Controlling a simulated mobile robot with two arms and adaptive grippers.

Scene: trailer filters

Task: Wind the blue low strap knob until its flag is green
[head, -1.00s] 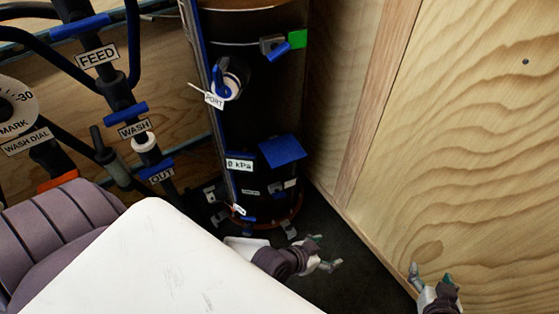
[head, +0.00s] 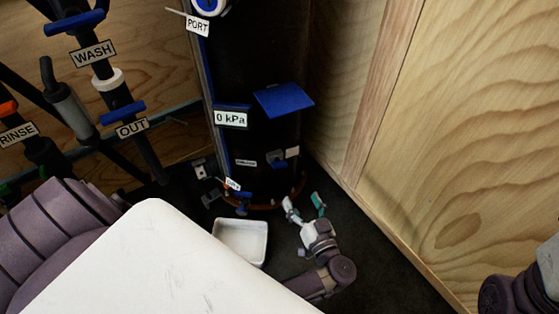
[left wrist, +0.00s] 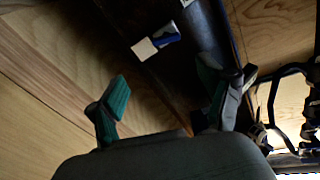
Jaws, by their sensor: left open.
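The low strap knob (head: 277,158) is a small dark and blue piece low on the black cylinder (head: 262,130). A whitish flag (head: 292,152) sits just right of it; I see no green on it. In the left wrist view a blue piece (left wrist: 165,37) with a white square (left wrist: 144,49) shows on the dark cylinder, beyond the fingers. My left gripper (head: 304,204) is open and empty, in front of and below the knob, apart from it. Its spread fingers also show in the left wrist view (left wrist: 166,102). My right gripper's fingers are out of view.
A blue flap (head: 284,99) juts out above the knob, beside a "0 kPa" label (head: 230,118). A white tray (head: 241,240) stands on the floor left of my left gripper. A wooden wall (head: 450,150) closes the right side. Pipes with blue handles (head: 122,112) stand left.

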